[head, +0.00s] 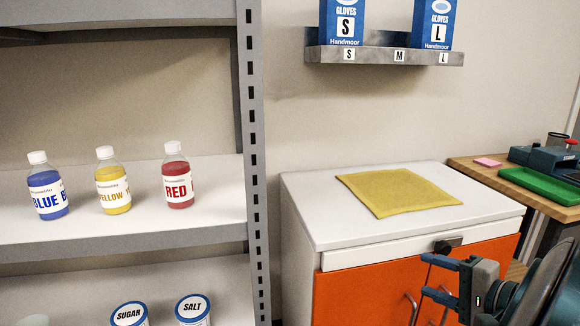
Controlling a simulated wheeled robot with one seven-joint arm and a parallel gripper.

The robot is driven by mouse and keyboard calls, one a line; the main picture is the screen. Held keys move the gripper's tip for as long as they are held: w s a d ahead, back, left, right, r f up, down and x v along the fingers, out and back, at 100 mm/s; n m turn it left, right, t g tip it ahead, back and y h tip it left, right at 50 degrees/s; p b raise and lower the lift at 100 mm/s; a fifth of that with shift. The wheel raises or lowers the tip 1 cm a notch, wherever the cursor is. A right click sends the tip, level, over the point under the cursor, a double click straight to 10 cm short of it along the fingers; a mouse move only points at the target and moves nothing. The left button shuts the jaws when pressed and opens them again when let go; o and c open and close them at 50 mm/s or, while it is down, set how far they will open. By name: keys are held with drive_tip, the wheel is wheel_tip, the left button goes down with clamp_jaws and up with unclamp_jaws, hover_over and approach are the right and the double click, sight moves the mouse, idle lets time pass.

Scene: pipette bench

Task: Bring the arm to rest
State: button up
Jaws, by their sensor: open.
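My gripper (428,277) is at the lower right, in front of the orange-doored white cabinet (310,217). Its two dark fingers point left and are apart, with nothing visible between them. The upper finger is close in the picture to the dark handle on the cabinet's drawer front; I cannot tell whether they touch. Part of my arm shows at the right edge, and the rest is out of frame.
A yellow cloth (398,190) lies on the cabinet top. At left, a grey shelf (120,240) holds blue (47,189), yellow (113,184) and red (178,178) bottles. A glove rack (385,56) hangs above. A wooden bench (490,180) with a green tray (540,185) stands right.

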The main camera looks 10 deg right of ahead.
drive_tip(key=s+a+r+n+g+p, duration=0.3)
drive_tip(key=a+r+g+p, duration=0.2)
drive_tip(key=a+p, duration=0.3)
drive_tip(key=s+a+r+n+g+p, duration=0.2)
drive_tip(key=a+r+n+g+p, duration=0.25)
drive_tip(key=a+p, duration=0.3)
drive_tip(key=s+a+r+n+h+p, duration=0.1)
drive_tip(key=s+r+n+h+p, duration=0.1)
drive_tip(key=r+p, duration=0.4)
drive_tip(key=s+a+r+n+g+h+p, duration=0.1)
drive_tip(key=r+n+h+p, duration=0.2)
drive_tip(key=r+p, duration=0.4)
drive_tip(key=shift+s+a+r+h+p, duration=0.15)
drive_tip(key=shift+s+r+h+p, duration=0.3)
drive_tip(key=shift+h, duration=0.45)
drive_tip(key=shift+f+n, duration=0.15)
drive_tip(key=shift+n, duration=0.1)
